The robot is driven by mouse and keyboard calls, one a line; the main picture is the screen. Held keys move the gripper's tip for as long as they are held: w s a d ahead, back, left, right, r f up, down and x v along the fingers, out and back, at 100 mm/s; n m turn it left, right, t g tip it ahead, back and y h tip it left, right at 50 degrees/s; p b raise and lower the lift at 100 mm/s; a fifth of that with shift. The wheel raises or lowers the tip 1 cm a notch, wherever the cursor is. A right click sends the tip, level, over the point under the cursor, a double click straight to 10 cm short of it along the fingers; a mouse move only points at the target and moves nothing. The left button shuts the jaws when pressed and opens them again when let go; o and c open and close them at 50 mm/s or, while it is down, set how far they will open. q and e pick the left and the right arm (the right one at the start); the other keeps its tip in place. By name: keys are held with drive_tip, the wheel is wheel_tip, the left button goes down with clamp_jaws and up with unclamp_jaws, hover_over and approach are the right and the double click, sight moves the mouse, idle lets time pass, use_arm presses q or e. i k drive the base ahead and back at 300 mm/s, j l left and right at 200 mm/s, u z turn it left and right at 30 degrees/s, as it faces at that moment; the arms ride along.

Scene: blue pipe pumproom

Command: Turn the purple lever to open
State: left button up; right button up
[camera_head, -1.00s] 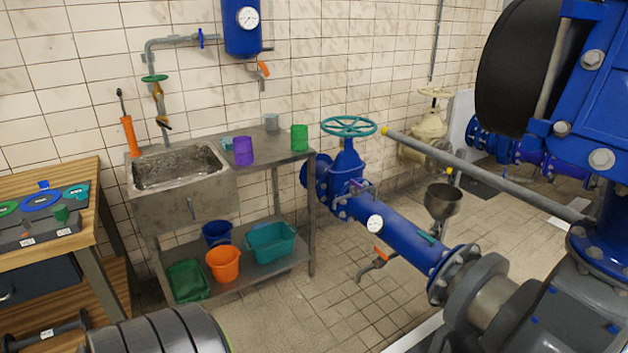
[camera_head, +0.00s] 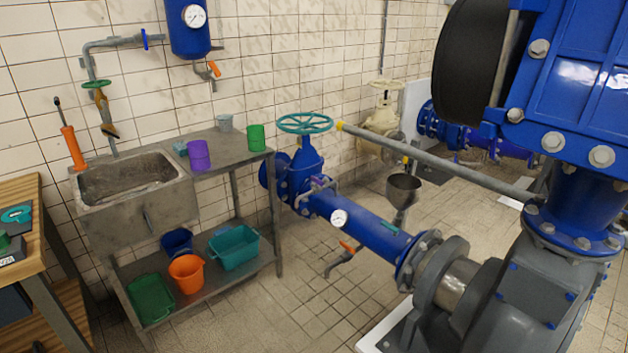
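A small purple lever (camera_head: 319,182) sits on top of the blue pipe (camera_head: 365,228), just in front of the blue valve with the teal handwheel (camera_head: 305,123). It is small in the view, and I cannot tell its exact angle. Neither of my grippers is in view, and nothing touches the lever.
A metal sink table (camera_head: 225,150) stands left of the pipe, with cups on top and buckets below. A large blue and grey pump (camera_head: 560,200) fills the right. Tiled floor (camera_head: 285,320) is free in front.

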sight(317, 182)
drive_tip(key=i+j, duration=0.15)
drive_tip(key=i, duration=0.35)
drive_tip(key=i+j+z, duration=0.15)
drive_tip(key=i, duration=0.3)
